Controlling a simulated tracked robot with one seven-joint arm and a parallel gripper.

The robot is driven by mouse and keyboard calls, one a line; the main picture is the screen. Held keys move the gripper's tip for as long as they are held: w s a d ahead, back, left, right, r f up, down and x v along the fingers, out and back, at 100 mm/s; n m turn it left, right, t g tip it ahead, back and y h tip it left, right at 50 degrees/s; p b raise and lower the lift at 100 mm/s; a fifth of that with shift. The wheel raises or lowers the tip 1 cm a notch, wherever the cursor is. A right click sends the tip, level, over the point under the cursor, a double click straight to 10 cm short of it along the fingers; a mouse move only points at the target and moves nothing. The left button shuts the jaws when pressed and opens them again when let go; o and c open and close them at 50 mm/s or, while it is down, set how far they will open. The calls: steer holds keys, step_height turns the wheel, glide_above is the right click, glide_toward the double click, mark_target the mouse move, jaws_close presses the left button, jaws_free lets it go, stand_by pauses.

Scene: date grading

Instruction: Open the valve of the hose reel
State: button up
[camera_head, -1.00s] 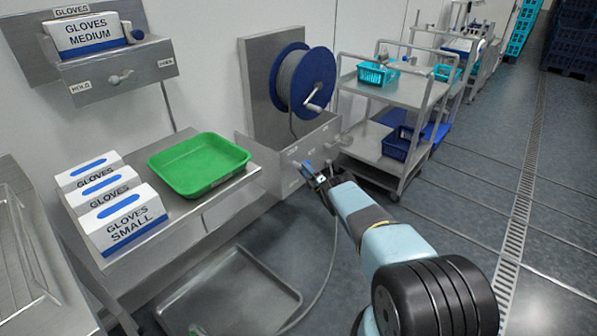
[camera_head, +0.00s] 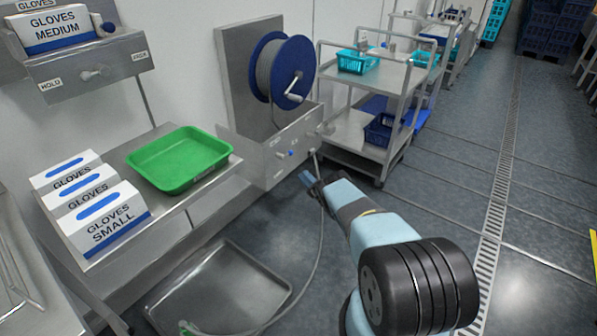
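The hose reel (camera_head: 277,68) has a blue-rimmed drum with a crank, mounted on a grey metal wall panel. On the front of the box below it, a small blue valve handle (camera_head: 291,153) shows between small labels. The grey hose (camera_head: 319,235) leaves the box's right side and runs down to the floor tray. My gripper (camera_head: 306,178) is in front of and below the box, apart from the valve, to its lower right. The fingertips are small and partly hidden by the wrist, so I cannot tell whether they are open.
A steel cart (camera_head: 346,128) with baskets stands right of the reel. A green tray (camera_head: 180,160) and glove boxes (camera_head: 103,220) sit on the left bench. A metal tray (camera_head: 230,285) lies low in front. The floor to the right is clear.

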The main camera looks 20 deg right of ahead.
steer(key=shift+v, duration=0.95)
